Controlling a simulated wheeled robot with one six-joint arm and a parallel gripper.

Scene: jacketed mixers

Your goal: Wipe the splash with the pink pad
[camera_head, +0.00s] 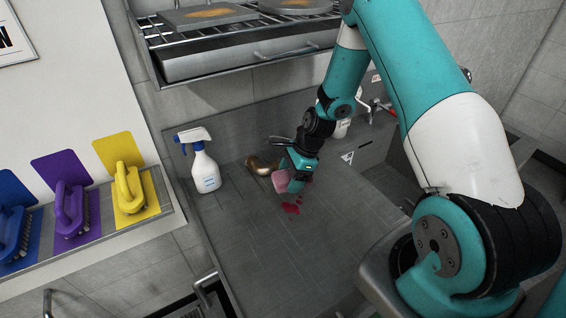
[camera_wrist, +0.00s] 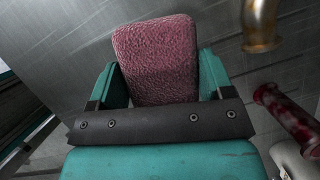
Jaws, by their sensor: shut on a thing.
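The pink pad (camera_head: 281,181) is held in my gripper (camera_head: 294,176), low over the dark metal worktop. In the wrist view the pad (camera_wrist: 157,60) stands between the two teal fingers of my gripper (camera_wrist: 158,80), which are shut on it. I cannot tell whether the pad touches the surface.
A brass-coloured fitting (camera_head: 262,165) stands close behind the pad; it also shows in the wrist view (camera_wrist: 262,25). A white spray bottle (camera_head: 200,161) stands to the left. A red handle (camera_wrist: 288,115) is at the wrist view's right. Blue, purple and yellow brushes (camera_head: 130,188) line the left shelf. The front worktop (camera_head: 270,255) is clear.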

